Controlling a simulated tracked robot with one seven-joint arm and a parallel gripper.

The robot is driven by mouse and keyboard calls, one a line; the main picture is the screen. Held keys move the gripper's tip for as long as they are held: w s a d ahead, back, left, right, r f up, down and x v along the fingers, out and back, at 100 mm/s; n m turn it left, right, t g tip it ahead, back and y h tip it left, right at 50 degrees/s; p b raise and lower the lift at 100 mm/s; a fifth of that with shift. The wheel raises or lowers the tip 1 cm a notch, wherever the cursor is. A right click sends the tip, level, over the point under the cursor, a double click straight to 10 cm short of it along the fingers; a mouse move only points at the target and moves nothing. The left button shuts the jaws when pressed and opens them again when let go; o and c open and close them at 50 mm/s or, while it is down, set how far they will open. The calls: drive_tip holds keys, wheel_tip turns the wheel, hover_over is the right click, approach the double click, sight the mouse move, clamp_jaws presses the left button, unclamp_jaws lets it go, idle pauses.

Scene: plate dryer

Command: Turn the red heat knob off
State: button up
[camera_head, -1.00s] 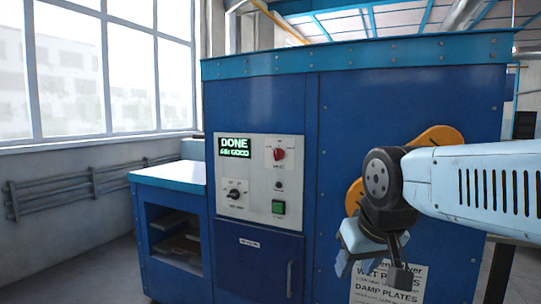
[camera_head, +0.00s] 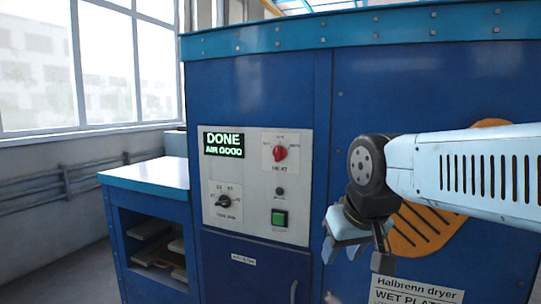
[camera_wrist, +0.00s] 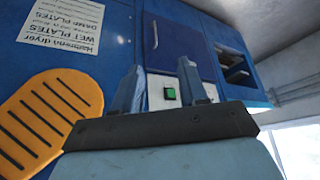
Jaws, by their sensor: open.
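The red heat knob (camera_head: 280,153) is on the pale control panel (camera_head: 256,205) of the blue dryer, above the label HEAT. Its marks are too small to read its setting surely. My gripper (camera_head: 355,258) is open and empty, in front of the dryer, to the right of the panel and lower than the knob. In the wrist view my gripper (camera_wrist: 160,82) points toward the panel, with the green button (camera_wrist: 170,94) between its fingers. The knob is not visible there.
The panel also has a display (camera_head: 224,144) reading DONE, AIR GOOD, a black dial (camera_head: 224,201) and a small dark button. Below is a door with a handle (camera_head: 294,291). A side table with a shelf (camera_head: 150,178) stands left. An orange ribbed pad (camera_wrist: 45,122) is on the dryer front.

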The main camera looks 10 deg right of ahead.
drive_tip(key=shift+o, duration=0.3)
drive_tip(key=shift+o, duration=0.9)
drive_tip(key=shift+w, duration=0.1)
drive_tip(key=shift+o, duration=0.7)
drive_tip(key=shift+w+d, duration=0.25)
drive_tip(key=shift+d, duration=0.05)
drive_tip(key=o, duration=0.5)
drive_tip(key=w+d+n+h, duration=0.1)
drive_tip(key=w+d+h, duration=0.1)
drive_tip(key=w, duration=0.3)
drive_tip(key=w+d+r+n+g+h, duration=0.1)
drive_tip(key=w+d+h, duration=0.2)
drive_tip(key=w, duration=0.2)
drive_tip(key=shift+w+d+r, duration=0.2)
drive_tip(key=shift+d, duration=0.15)
drive_tip(key=n+t+h, duration=0.6)
drive_tip(key=n+t, duration=0.3)
drive_tip(key=t, duration=0.1)
approach(276, 155)
drive_tip(key=x, duration=1.1)
drive_tip(key=shift+c, duration=0.3)
